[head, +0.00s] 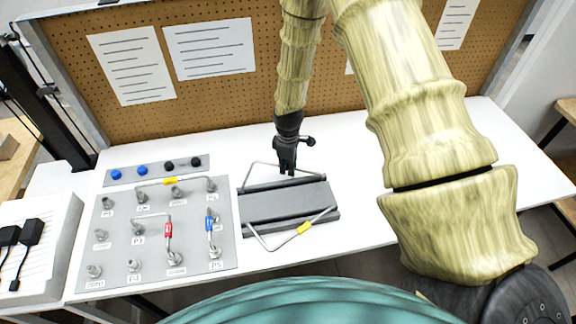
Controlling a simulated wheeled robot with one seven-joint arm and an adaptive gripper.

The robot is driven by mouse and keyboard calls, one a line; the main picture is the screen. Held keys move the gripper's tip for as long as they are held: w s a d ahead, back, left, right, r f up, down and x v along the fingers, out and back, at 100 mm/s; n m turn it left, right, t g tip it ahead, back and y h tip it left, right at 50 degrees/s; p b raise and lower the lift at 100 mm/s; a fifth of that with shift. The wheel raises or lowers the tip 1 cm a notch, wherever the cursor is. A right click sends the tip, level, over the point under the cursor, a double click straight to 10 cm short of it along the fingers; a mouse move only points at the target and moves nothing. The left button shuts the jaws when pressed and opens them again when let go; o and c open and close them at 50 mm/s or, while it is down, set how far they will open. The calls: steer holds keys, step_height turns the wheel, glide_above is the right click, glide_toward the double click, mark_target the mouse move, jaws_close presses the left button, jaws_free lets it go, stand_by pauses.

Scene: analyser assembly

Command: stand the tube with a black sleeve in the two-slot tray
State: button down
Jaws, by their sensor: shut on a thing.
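The two-slot tray (290,204) is a dark grey block on the white table, right of the panel. My gripper (287,169) is at the tray's back edge, shut on a thin bent metal tube (259,164). The gripper covers the middle of this tube, so a black sleeve cannot be made out. The tube's legs reach down toward the back of the tray; I cannot tell whether they are seated in the slot. A second bent tube with a yellow sleeve (304,228) is at the tray's front side, tilted outward.
A grey panel (120,240) with labelled fittings carries tubes with yellow, red and blue sleeves. Behind it is a strip (155,170) with blue and black caps. A pegboard (220,100) with papers stands behind. The table right of the tray is clear.

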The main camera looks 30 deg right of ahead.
steer(key=c, duration=1.3)
jaws_free()
steer(key=shift+r, duration=0.15)
step_height(320, 180, up, 12)
steer(key=shift+f, duration=0.1)
